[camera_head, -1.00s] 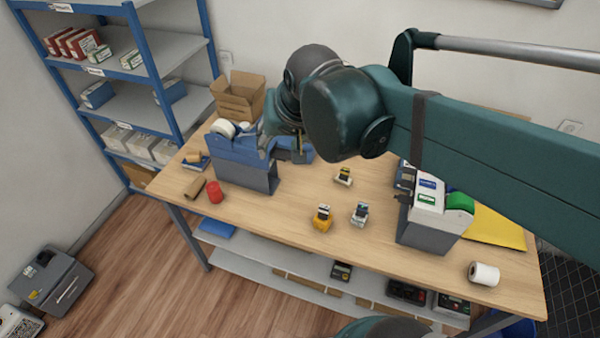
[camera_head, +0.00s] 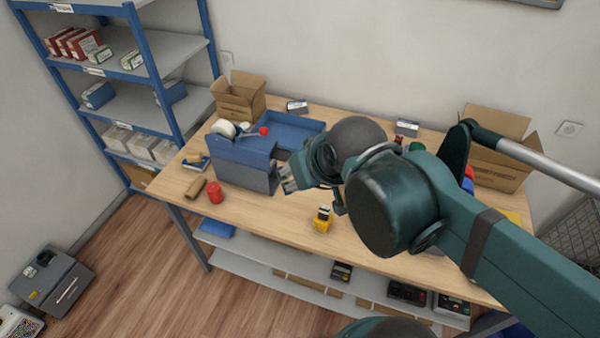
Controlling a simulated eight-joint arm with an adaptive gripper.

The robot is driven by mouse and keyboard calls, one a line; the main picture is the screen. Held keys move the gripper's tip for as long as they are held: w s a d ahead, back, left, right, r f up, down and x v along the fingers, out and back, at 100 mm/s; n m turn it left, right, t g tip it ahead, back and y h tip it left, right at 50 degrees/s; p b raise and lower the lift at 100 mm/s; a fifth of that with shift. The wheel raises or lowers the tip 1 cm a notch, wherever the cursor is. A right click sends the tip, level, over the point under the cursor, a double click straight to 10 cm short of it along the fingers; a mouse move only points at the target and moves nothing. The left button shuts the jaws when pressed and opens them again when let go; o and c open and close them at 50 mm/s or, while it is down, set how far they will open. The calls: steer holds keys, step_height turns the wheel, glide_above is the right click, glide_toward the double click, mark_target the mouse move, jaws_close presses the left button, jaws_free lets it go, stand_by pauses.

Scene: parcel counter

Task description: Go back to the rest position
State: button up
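My gripper (camera_head: 289,182) is at the end of my arm, above the middle of the wooden counter (camera_head: 235,207), just right of the blue and grey tape dispenser (camera_head: 245,160). Its fingers point left and look small; I cannot tell how far apart they are. No held object shows at the fingers. My arm crosses the right side of the view and hides much of the counter there.
A yellow stamp (camera_head: 323,219) stands below my wrist. A red cylinder (camera_head: 215,193) and a brown roll (camera_head: 195,187) lie at the left. A blue tray (camera_head: 290,130) and an open carton (camera_head: 238,95) are at the back. Another carton (camera_head: 497,150) stands back right.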

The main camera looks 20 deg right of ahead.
steer(key=shift+f, duration=0.1)
step_height(320, 180, down, 11)
steer(key=b, duration=1)
steer(key=shift+r+b, duration=0.2)
steer(key=shift+b, duration=0.15)
stand_by(0.4)
